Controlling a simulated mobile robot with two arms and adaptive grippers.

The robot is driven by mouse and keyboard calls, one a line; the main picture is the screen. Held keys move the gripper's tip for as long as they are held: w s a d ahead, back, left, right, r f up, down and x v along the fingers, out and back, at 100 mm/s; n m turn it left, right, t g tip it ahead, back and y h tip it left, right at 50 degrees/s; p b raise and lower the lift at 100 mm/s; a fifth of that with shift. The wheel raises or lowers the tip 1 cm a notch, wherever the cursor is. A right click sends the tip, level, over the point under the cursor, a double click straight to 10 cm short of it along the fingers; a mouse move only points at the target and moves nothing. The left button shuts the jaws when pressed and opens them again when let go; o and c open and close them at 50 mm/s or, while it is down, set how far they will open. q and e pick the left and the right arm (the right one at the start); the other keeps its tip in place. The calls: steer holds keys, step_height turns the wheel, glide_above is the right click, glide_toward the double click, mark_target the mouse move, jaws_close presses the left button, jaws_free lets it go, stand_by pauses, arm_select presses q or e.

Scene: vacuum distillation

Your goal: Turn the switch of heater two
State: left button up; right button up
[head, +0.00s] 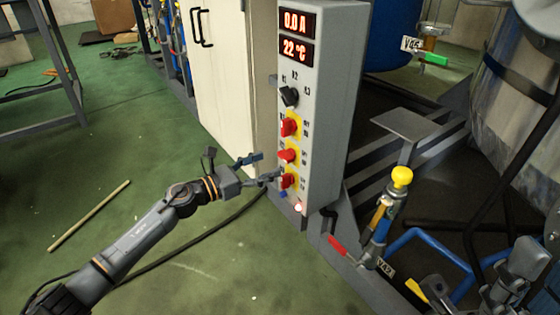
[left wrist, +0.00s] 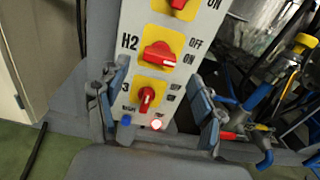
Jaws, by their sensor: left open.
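The heater two switch is a red knob on a yellow plate (head: 287,155), the middle red one on the grey control panel (head: 325,110). In the left wrist view, the knob (left wrist: 158,55) has an H2 label on its left and OFF and ON on its right. Its handle lies roughly crosswise. My left gripper (head: 264,169) is open and empty in front of the panel's lower part. In the left wrist view its fingers (left wrist: 158,85) stand either side of the lowest red knob (left wrist: 147,98), below H2. My right gripper (head: 515,275) shows partly at the lower right.
Another red knob (head: 290,127) is above H2, with a black selector (head: 289,96) higher. Displays read 0.0 A and 22 °C. A cream cabinet (head: 220,80) stands left of the panel. A yellow-topped valve (head: 402,177) and blue pipes are to its right. Green floor at left is mostly clear.

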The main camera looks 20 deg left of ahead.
mark_target(282, 158)
arm_select(q)
steer(key=x, duration=0.5)
steer(key=shift+w+d+b, duration=0.1)
steer(key=shift+b, duration=0.2)
steer(key=c, duration=1.2)
